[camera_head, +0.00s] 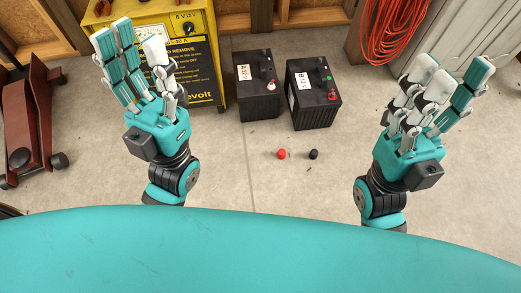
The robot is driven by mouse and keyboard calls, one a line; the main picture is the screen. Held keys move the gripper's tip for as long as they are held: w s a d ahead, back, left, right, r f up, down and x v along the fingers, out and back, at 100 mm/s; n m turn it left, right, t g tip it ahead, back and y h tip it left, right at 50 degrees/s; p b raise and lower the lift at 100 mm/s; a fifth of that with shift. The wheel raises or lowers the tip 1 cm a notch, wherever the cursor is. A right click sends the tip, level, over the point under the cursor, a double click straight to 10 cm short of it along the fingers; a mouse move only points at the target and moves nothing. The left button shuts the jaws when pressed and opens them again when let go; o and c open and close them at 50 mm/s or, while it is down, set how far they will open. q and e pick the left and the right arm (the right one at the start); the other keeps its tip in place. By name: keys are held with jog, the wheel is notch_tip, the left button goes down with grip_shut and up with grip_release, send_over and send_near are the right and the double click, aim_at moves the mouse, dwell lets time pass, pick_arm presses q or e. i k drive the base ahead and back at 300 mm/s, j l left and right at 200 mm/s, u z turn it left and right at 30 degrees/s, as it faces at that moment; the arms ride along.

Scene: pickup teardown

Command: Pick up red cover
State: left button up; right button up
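The red cover (281,154) is a small red cap lying on the concrete floor in the head view, between my two grippers. A similar black cap (313,154) lies just right of it. My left gripper (138,55) is raised at the left, well apart from the red cover, with its fingers extended and spread and nothing in it. My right gripper (440,85) is raised at the right, also apart from the cover. Its fingers are spread and somewhat bent, with nothing visible in them.
Battery A (257,84) and battery B (313,93) stand on the floor behind the caps. A yellow charger (205,70) stands behind my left gripper. A red floor jack (28,125) is at far left, and an orange cable (395,28) hangs at upper right. The floor around the caps is clear.

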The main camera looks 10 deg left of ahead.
aim_at(281, 154)
jog(key=i+l+u, duration=0.1)
jog(key=l+u, duration=0.25)
jog(key=i+l+u, duration=0.1)
jog(key=l+u, duration=0.75)
jog(key=l, duration=1.2)
